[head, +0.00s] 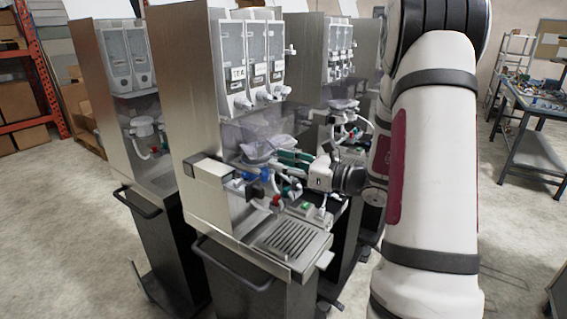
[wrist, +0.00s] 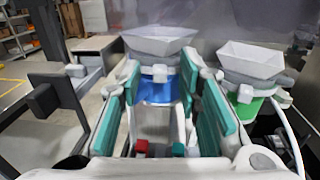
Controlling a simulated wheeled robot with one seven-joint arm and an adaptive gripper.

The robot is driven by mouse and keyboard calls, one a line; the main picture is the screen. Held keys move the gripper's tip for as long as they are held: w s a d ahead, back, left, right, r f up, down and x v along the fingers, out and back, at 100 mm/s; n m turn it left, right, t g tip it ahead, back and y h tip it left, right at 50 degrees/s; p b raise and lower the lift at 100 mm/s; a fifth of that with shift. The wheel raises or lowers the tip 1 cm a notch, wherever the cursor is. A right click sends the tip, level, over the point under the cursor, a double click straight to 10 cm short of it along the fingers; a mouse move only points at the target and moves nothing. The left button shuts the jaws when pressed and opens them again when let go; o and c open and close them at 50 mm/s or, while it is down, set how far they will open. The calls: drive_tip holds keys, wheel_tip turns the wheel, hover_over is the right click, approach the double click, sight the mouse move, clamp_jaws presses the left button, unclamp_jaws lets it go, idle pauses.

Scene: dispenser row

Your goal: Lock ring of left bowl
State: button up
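The left bowl (wrist: 158,40) is a pale, square funnel-like bowl in the wrist view. A whitish ring (wrist: 160,72) with small side lugs sits under it, above a blue body (wrist: 157,91). My gripper (wrist: 160,80) is open, with a teal-padded finger on each side of the ring and blue body. I cannot tell whether the pads touch them. In the head view the left bowl (head: 257,150) is small and partly hidden, and my gripper (head: 278,160) reaches in from the right. The ring's lock state is not clear.
A second bowl (wrist: 252,58) with a green body (wrist: 243,107) stands close on the right. A dark bracket (wrist: 50,98) stands at the left. A slotted drip tray (head: 287,238) lies below in the head view. Other dispenser units stand close on both sides.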

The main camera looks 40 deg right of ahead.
clamp_jaws()
drive_tip(key=m+h, duration=0.1)
drive_tip(key=a+m+t+h+b, duration=0.1)
drive_tip(key=h, duration=0.1)
drive_tip(key=a+m+h+b, duration=0.1)
drive_tip(key=shift+s+a+t+h, duration=0.2)
drive_tip(key=shift+a+t+h, duration=0.05)
drive_tip(key=shift+t+h, duration=0.05)
drive_tip(key=shift+s+a+r+m+h+p, duration=0.15)
drive_tip(key=shift+a+m+h+p, duration=0.15)
drive_tip(key=shift+m+h+p, duration=0.4)
drive_tip(key=h+p, duration=0.1)
drive_tip(key=m+h+p, duration=0.1)
drive_tip(key=p, duration=0.1)
drive_tip(key=shift+s+a, duration=0.1)
drive_tip(key=shift+a, duration=0.25)
